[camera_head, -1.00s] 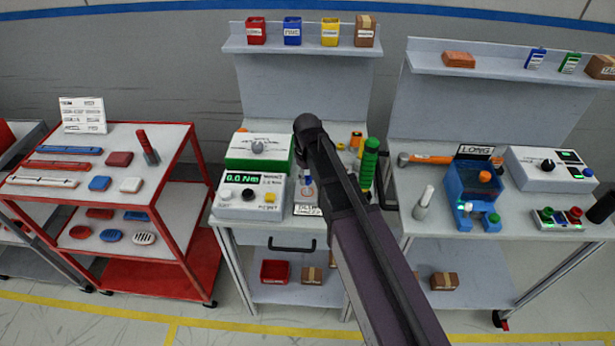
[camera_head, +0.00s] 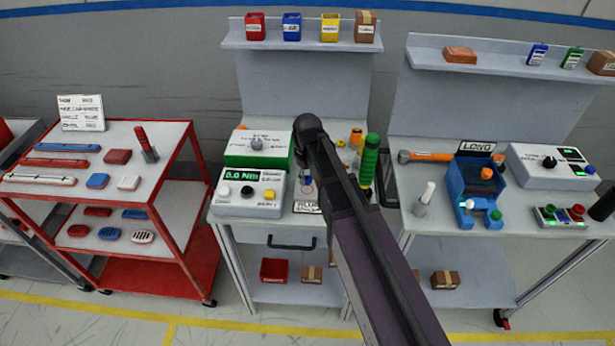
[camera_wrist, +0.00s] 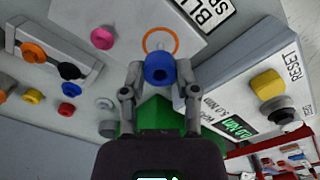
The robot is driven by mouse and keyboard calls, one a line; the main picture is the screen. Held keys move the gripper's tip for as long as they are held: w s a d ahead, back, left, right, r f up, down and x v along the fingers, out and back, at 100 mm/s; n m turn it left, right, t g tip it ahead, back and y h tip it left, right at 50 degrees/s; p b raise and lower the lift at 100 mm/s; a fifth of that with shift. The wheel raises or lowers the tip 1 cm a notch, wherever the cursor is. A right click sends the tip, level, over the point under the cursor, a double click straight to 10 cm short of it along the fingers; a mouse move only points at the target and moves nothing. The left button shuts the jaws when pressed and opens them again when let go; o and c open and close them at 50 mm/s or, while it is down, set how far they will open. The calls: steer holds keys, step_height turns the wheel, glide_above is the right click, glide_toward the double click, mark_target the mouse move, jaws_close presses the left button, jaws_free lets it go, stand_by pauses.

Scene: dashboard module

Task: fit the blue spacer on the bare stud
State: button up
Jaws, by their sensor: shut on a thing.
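My gripper (camera_wrist: 159,83) is shut on the blue spacer (camera_wrist: 159,69), a round piece with a dark hole in its middle. One finger stands on each side of it. An orange ring (camera_wrist: 160,40) marked on the pale panel (camera_wrist: 185,22) lies just beyond the spacer, partly covered by it. I cannot make out the bare stud; it may be hidden by the spacer or gripper. In the head view my arm hides most of the gripper, and a small blue piece (camera_head: 308,173) shows beside it above the panel. I cannot tell whether the spacer touches the panel.
A pink round piece (camera_wrist: 103,38) sits left of the ring. Several coloured round pieces stand around a grey rail (camera_wrist: 57,55). A meter box (camera_wrist: 262,92) with a yellow button is close on the right. A green cylinder (camera_head: 369,160) stands right of my arm.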

mark_target(307, 184)
steer(key=shift+f+b, duration=1.7)
steer(key=shift+f, duration=0.05)
steer(key=o, duration=0.8)
steer(key=shift+r, duration=0.2)
step_height(307, 184, up, 10)
steer(key=p, duration=1)
steer(key=shift+r+p, duration=0.1)
steer(key=shift+p, duration=0.2)
steer(key=shift+s, duration=0.1)
stand_by(0.7)
